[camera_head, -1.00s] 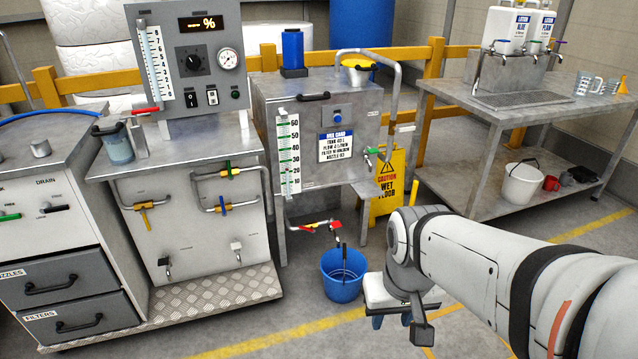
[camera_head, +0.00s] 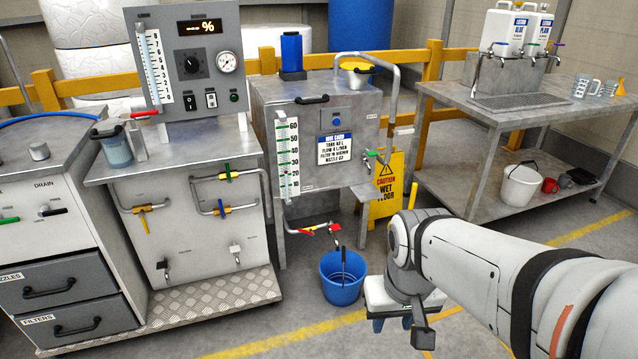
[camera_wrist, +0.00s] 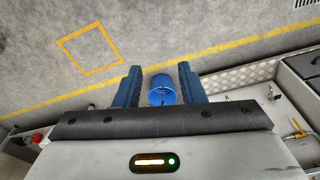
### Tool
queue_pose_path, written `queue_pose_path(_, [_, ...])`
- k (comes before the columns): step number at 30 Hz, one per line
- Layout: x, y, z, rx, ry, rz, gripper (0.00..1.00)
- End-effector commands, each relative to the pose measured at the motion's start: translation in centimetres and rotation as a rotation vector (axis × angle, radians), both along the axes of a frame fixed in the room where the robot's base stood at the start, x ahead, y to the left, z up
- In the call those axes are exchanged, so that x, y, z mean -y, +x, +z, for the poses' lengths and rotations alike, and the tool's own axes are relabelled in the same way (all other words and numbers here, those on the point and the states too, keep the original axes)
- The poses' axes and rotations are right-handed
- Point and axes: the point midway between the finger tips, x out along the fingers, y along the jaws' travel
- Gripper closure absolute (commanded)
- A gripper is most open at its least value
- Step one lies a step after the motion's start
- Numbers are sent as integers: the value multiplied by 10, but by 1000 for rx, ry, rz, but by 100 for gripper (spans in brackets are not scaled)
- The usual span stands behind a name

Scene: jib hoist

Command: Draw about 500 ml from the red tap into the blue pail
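The blue pail (camera_head: 342,282) stands upright on the floor in front of the tank, in the head view. Its dark handle sticks up; I cannot tell whether there is liquid inside. The red tap (camera_head: 335,230) is on a pipe low under the tank, above and slightly left of the pail. No stream shows from it. My gripper (camera_head: 392,325) is to the right of the pail in the head view, pointing down. In the wrist view my gripper (camera_wrist: 160,85) has its blue fingers apart and empty, with the pail (camera_wrist: 162,96) seen below between them.
The grey tank (camera_head: 315,110) carries a level gauge (camera_head: 288,158) and a green-handled tap (camera_head: 370,154). A yellow wet-floor sign (camera_head: 387,182) stands right of the tank. A steel table (camera_head: 515,110) is at the right, with a white bucket (camera_head: 518,186) on its lower shelf.

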Motion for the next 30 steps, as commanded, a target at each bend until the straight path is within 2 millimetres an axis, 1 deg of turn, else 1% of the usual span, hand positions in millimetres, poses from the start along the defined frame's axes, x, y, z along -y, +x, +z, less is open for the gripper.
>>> queue_pose_path(2, [0,0,0,0,0,0,64])
queue_pose_path(6, [0,0,4,1,0,1,75])
queue_pose_path(8, [0,1,11,5,-1,2,80])
queue_pose_path(11, [-1,2,29,15,-3,5,88])
queue_pose_path(14, [-1,5,58,32,-5,11,97])
queue_pose_path(15, [-2,6,72,41,-6,14,100])
queue_pose_path(17, [-2,8,95,56,-8,18,100])
queue_pose_path(18, [-2,9,111,67,-9,21,100])
queue_pose_path(20, [-3,10,134,80,-11,23,100])
queue_pose_path(21, [-2,10,149,86,-12,23,100])
queue_pose_path(24, [-1,7,180,96,-8,16,100])
queue_pose_path(27, [0,2,198,96,-4,7,100])
queue_pose_path(30, [1,0,204,95,-1,1,100])
